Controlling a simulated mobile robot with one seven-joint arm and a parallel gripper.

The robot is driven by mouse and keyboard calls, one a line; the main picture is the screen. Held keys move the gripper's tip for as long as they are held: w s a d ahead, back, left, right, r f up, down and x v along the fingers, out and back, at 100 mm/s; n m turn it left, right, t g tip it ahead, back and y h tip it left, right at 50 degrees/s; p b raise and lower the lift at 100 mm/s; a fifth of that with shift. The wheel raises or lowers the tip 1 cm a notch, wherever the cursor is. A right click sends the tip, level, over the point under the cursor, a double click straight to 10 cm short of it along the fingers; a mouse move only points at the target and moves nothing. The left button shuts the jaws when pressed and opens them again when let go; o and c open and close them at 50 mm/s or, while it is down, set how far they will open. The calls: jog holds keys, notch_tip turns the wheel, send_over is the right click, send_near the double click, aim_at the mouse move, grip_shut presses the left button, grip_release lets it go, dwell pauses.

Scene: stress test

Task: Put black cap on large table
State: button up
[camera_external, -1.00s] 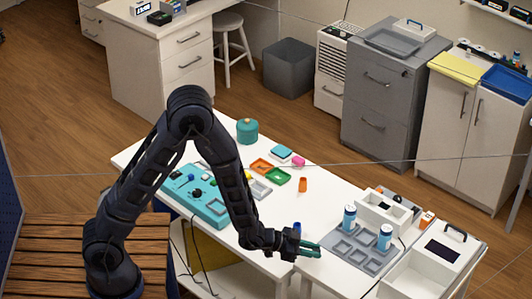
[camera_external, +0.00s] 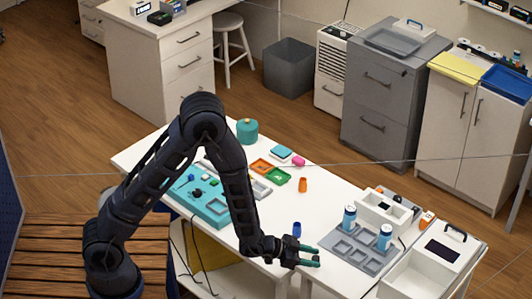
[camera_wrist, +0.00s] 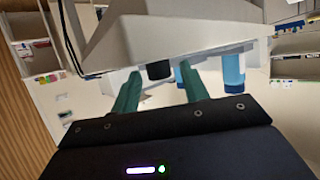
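My gripper (camera_external: 311,255) is open, low at the front edge of the long white table (camera_external: 328,212). In the wrist view its two green fingers (camera_wrist: 159,72) are spread, with gaps on both sides of a small black cylinder (camera_wrist: 158,71) that appears between and beyond them. This may be the black cap; its distance from the fingers is unclear. I cannot pick out a black cap for certain in the external view. A dark blue cylinder (camera_external: 297,229) stands on the table just behind the gripper.
Two blue bottles (camera_external: 349,217) (camera_external: 385,237) stand on a grey tray (camera_external: 338,242) right of the gripper. White boxes (camera_external: 437,268) are farther right. A teal device (camera_external: 207,205) and small coloured trays (camera_external: 278,177) lie left and behind. Some tabletop around the orange piece (camera_external: 303,185) is clear.

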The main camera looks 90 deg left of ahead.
jog(key=s+d+r+g, duration=0.2)
jog(key=s+r+g, duration=0.1)
jog(key=s+r, duration=1.1)
jog(key=s+d+r+g, duration=0.2)
jog(key=s+r+g, duration=0.2)
jog(key=s+r, duration=1)
jog(key=shift+s+d+r+y, duration=0.15)
jog(key=shift+s+d+y, duration=0.15)
jog(key=shift+s, duration=0.1)
jog(key=shift+o, duration=0.5)
jog(key=s+r+g, duration=0.1)
jog(key=s, duration=0.5)
jog(key=s+d+r+g, duration=0.1)
jog(key=s+r, duration=0.1)
jog(key=s, duration=0.4)
jog(key=shift+d+r, duration=0.3)
